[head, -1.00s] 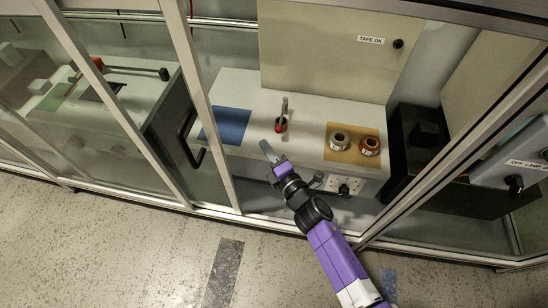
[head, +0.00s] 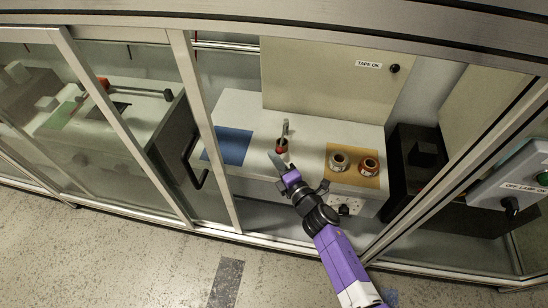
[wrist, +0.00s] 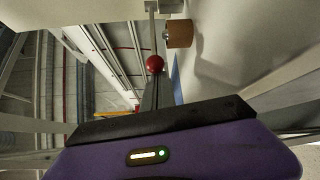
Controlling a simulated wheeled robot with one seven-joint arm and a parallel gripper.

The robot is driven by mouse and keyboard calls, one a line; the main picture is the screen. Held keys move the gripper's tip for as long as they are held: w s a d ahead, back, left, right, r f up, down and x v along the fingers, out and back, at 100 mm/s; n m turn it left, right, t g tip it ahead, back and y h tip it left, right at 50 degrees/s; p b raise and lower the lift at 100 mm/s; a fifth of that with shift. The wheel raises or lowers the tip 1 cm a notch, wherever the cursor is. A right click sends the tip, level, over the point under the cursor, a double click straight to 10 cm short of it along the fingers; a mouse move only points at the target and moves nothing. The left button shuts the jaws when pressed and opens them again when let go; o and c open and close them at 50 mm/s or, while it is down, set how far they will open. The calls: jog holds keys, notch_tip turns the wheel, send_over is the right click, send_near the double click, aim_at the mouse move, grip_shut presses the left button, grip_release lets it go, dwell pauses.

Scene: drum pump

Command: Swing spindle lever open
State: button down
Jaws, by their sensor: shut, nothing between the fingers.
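The spindle lever (head: 285,130) is a grey bar standing on the white bench top, with a red ball at its near end. In the wrist view the red ball (wrist: 155,64) sits at the end of a thin rod, just beyond my fingers. My gripper (head: 276,161) is shut and empty. Its fingers point up at the lever from the bench's front edge, just short of the red ball in the head view. Whether the fingertips touch the ball cannot be told.
A blue mat (head: 228,146) lies left of the lever. A tan mat (head: 345,176) with two tape rolls lies right. A cabinet (head: 322,79) marked TAPE OK stands behind. Glass-door frame posts (head: 208,135) flank the opening. A brown roll (wrist: 179,34) shows beside the rod.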

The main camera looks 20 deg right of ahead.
jog(key=shift+s+d, duration=0.1)
jog(key=shift+s+d+p, duration=0.3)
jog(key=shift+d+p, duration=0.05)
jog(key=shift+d, duration=0.35)
jog(key=shift+s+d+p, duration=0.25)
jog(key=shift+d+p, duration=0.15)
jog(key=shift+d, duration=0.35)
jog(key=shift+s+d+p, duration=0.3)
jog(key=shift+d+p, duration=0.05)
jog(key=shift+d, duration=0.35)
jog(key=shift+s+d+p, duration=0.2)
jog(key=shift+d+p, duration=0.1)
jog(key=shift+d, duration=1.25)
jog(key=shift+f, duration=0.1)
